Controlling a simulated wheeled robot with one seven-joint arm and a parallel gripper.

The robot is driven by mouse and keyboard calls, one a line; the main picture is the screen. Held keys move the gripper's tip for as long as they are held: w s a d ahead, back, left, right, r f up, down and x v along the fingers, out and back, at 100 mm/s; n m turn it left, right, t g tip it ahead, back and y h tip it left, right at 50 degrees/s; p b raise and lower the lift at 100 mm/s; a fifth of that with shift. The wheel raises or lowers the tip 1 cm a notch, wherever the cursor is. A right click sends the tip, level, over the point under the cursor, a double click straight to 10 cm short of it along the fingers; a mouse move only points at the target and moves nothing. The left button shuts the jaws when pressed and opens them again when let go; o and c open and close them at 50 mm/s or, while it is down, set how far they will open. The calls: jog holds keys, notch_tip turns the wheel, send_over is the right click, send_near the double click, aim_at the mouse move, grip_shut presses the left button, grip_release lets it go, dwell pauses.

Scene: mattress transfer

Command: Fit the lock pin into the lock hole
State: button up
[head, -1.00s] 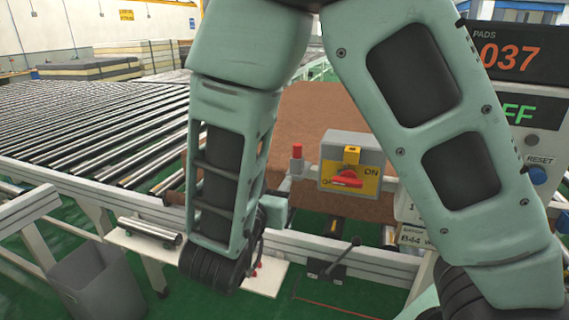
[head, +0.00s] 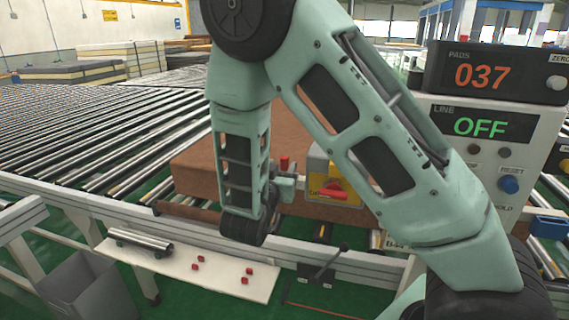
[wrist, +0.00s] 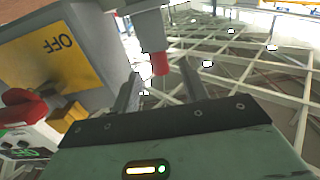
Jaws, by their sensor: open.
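A red-capped pin (head: 284,162) stands upright at the left end of a grey bracket beside the switch box. In the wrist view, which shows the scene upside down, its red cap (wrist: 160,64) appears between and just beyond the two dark fingers of my gripper (wrist: 159,78). My gripper is open, with a gap visible around the cap, and holds nothing. The switch box has a yellow plate (wrist: 58,50) and a red handle (head: 334,194).
A brown block (head: 190,168) lies on the roller conveyor (head: 90,150) behind the bracket. A control panel (head: 489,135) reads OFF at right. A grey bin (head: 85,285) stands at lower left.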

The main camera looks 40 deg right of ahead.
aim_at(283, 162)
jog(key=p+x, duration=0.1)
jog(key=x, duration=0.3)
jog(key=shift+w+p, duration=0.2)
jog(key=shift+p, duration=0.1)
jog(key=shift+f, duration=0.1)
grip_shut()
